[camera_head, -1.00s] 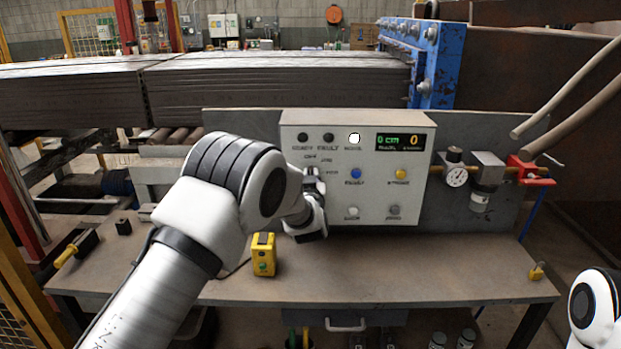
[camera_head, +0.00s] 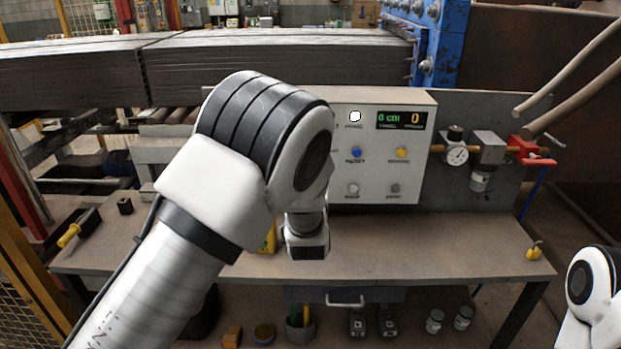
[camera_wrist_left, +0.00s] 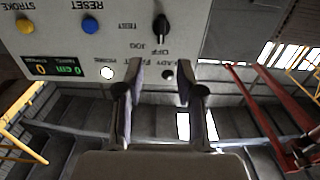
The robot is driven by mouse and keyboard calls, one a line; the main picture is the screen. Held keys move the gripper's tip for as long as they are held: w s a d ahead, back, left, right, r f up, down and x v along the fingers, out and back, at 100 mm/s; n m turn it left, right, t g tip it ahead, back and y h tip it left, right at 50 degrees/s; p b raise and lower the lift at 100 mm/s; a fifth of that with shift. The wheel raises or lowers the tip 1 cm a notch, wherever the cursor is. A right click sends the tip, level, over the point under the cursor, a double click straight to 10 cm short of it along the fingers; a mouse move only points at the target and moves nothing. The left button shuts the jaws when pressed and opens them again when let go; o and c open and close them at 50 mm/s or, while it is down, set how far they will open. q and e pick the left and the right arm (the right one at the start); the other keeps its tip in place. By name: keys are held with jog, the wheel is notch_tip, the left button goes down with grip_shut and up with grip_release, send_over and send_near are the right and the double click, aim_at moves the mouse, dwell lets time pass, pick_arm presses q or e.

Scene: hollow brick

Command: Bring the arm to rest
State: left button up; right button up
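My left arm (camera_head: 255,150) reaches in from the left in the head view, over the bench and in front of the control panel (camera_head: 375,180). Its gripper is hidden behind the wrist there. In the left wrist view the left gripper (camera_wrist_left: 158,68) shows two fingers spread apart with nothing between them. The panel appears upside down beyond the fingers, with its black selector knob (camera_wrist_left: 161,27), blue button (camera_wrist_left: 91,25) and display (camera_wrist_left: 53,68). I cannot tell the distance from fingers to panel. Part of my right arm (camera_head: 592,290) shows at the lower right; its gripper is out of view.
A bench (camera_head: 400,255) spans the front. A yellow box (camera_head: 268,240) on it is mostly hidden by my arm. A yellow padlock (camera_head: 534,250) lies near the right end. The bench's right half is mostly clear.

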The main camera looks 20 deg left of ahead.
pick_arm(q)
jog(key=shift+s, duration=0.45)
jog(key=shift+f, duration=0.1)
jog(key=s+a+f+g, duration=0.3)
jog(key=s+f, duration=0.3)
jog(key=f, duration=0.4)
jog(key=s+a+f+g+h, duration=0.1)
jog(key=s+a+f+g, duration=0.15)
jog(key=s+f, duration=0.6)
jog(key=s+a+f+g, duration=0.3)
jog(key=s+f+g, duration=0.1)
jog(key=f, duration=0.9)
jog(key=s+d+f+m+g+h, duration=0.1)
jog(key=s+d+f+g+h, duration=0.1)
jog(key=s, duration=1.1)
jog(key=s+d+f+m+g+h, duration=0.2)
jog(key=s+g, duration=0.4)
jog(key=s, duration=0.7)
jog(key=shift+f, duration=0.9)
